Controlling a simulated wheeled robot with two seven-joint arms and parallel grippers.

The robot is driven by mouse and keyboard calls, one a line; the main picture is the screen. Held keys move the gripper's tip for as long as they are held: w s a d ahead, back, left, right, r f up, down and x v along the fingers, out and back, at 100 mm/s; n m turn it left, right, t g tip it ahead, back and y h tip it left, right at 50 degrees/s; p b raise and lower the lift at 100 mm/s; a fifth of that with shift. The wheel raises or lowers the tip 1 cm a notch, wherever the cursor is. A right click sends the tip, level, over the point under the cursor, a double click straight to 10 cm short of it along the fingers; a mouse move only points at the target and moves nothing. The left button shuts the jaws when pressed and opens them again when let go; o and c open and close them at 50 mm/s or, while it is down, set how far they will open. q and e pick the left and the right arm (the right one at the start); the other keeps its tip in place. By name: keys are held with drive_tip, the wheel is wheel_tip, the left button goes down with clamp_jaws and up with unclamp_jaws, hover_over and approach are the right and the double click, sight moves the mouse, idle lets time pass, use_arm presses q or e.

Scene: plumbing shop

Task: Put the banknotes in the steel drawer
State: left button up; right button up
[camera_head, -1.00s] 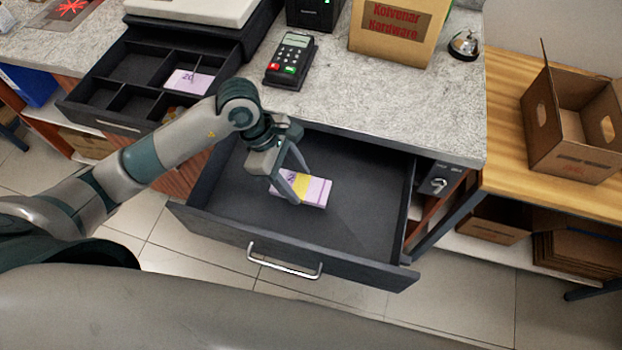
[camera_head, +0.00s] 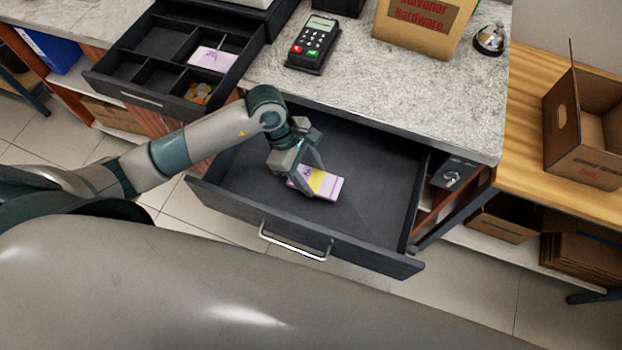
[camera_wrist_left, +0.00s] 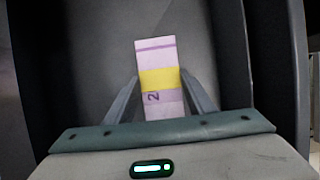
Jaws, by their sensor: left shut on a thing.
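The banknotes (camera_head: 328,184) are a lilac bundle with a yellow band, inside the open steel drawer (camera_head: 380,215). I cannot tell whether the bundle touches the drawer floor. My left gripper (camera_head: 304,184) is shut on it, reaching down into the drawer from the left. In the left wrist view the bundle (camera_wrist_left: 155,55) lies lengthwise between the two fingers of the left gripper (camera_wrist_left: 160,84), with the grey drawer floor (camera_wrist_left: 95,45) behind it. My right gripper is not in view.
A cash tray (camera_head: 140,97) with another lilac note (camera_head: 212,59) and coins stands at the upper left. The counter (camera_head: 390,95) above the drawer holds a card terminal (camera_head: 314,42), a sign box and a bell (camera_head: 490,38). An open cardboard box (camera_head: 580,145) stands at right.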

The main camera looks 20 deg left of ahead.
sight(308, 178)
use_arm(q)
drive_tip(key=shift+f+p, duration=0.55)
drive_tip(key=shift+f, duration=1.3)
drive_tip(key=shift+f, duration=0.2)
drive_tip(key=o, duration=1)
drive_tip(key=shift+r, duration=0.1)
drive_tip(key=shift+o, duration=0.2)
drive_tip(key=shift+r, duration=0.1)
